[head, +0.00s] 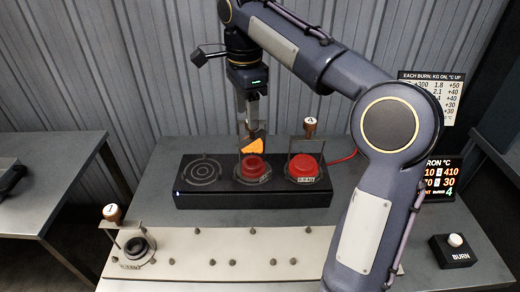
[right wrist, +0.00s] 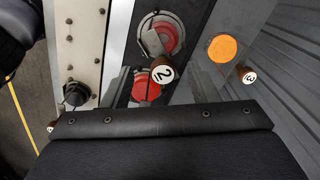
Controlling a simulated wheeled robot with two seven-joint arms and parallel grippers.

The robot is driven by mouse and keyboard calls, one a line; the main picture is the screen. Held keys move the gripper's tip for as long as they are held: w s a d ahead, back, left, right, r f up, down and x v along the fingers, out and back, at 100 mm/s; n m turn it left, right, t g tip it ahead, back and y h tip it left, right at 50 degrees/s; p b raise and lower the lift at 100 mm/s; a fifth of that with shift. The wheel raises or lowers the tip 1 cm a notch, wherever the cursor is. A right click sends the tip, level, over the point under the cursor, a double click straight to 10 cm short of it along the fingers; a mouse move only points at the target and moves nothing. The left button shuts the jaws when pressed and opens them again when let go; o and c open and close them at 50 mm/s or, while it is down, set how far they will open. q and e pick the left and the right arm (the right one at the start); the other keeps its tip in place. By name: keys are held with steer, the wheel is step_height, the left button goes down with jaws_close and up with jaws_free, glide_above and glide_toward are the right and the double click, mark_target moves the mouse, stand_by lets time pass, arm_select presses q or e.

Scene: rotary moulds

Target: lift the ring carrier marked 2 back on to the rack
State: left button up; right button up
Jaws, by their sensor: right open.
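The knob marked 2 (right wrist: 163,74) shows in the right wrist view between my right gripper's spread fingers, and I see no firm contact. In the head view my right gripper (head: 250,126) points down, open, just above the middle ring carrier (head: 256,168). That carrier holds a red mould and stands on the dark burner block (head: 250,198); the gripper hides its knob there. The rack (head: 225,262) is the pale strip with small pegs in front of the block. My left gripper is not in view.
A second carrier with a red mould (head: 305,166) and upright knob stands close to the right. The left burner (head: 203,171) is empty. A carrier marked 1 (head: 132,246) occupies the rack's left end. An orange piece (head: 253,145) shows behind the middle carrier. Knob 3 (right wrist: 248,76) is near the fingers.

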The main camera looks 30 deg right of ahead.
mark_target(252, 138)
steer(key=shift+w+d+f, duration=0.1)
steer(key=shift+w+d, duration=0.1)
steer(key=shift+d, duration=0.05)
steer(key=shift+d+f, duration=0.15)
steer(key=shift+f, duration=0.1)
steer(key=f, duration=0.2)
steer(key=f+b, duration=0.1)
steer(key=f, duration=0.3)
steer(key=shift+s+d+f+b, duration=0.2)
steer(key=shift+d+b, duration=0.1)
steer(key=shift+b, duration=0.1)
steer(key=shift+f, duration=0.35)
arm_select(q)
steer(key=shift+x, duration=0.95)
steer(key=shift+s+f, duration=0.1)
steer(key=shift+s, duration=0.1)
arm_select(e)
jaws_close()
steer(key=shift+a, duration=0.1)
